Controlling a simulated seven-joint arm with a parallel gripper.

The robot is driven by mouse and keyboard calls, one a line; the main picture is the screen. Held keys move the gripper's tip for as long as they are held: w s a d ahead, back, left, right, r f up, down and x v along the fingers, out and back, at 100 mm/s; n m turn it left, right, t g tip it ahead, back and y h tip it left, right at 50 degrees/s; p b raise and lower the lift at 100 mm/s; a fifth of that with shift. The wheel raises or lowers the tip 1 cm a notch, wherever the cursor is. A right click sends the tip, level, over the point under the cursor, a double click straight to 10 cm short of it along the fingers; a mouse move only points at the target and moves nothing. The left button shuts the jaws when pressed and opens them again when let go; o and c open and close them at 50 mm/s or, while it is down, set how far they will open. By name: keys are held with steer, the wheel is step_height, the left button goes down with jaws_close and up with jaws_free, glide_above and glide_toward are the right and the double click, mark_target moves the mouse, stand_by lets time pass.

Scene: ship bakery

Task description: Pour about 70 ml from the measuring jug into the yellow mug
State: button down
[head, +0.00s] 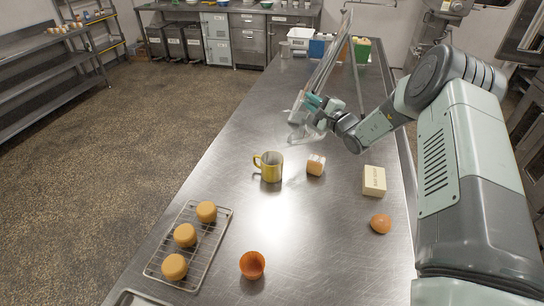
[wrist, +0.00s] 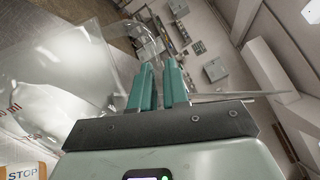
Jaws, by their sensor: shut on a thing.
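The yellow mug (head: 269,168) stands upright on the steel counter, its handle toward the left. The clear measuring jug (head: 299,116) is just beyond it, up and to the right in the head view; it is see-through and faint. My gripper (head: 317,104) is shut on the jug, at its right side. In the wrist view the jug's clear wall (wrist: 75,70) fills the left side, and the teal fingers (wrist: 159,85) are close together at it. The jug's liquid level and exact tilt cannot be made out. The mug's inside is not clearly visible.
A small cream-and-brown block (head: 316,165) is right of the mug. A cream box (head: 374,180) and a brown round item (head: 381,224) lie farther right. An orange cup (head: 252,265) and a wire rack (head: 215,246) with three buns are nearer. Bins stand at the far end.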

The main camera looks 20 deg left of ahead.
steer(key=shift+s+a+r+n+b, duration=0.3)
steer(key=shift+s+a+r+n, duration=0.2)
steer(key=shift+s+a, duration=0.15)
steer(key=shift+d, duration=0.1)
steer(key=shift+w+b, duration=0.1)
steer(key=shift+b, duration=0.25)
steer(key=shift+s+a+r+n+b, duration=0.2)
steer(key=shift+s+a+n+b, duration=0.1)
steer(key=shift+s+b, duration=0.1)
stand_by(0.6)
steer(key=shift+r, duration=0.15)
stand_by(0.6)
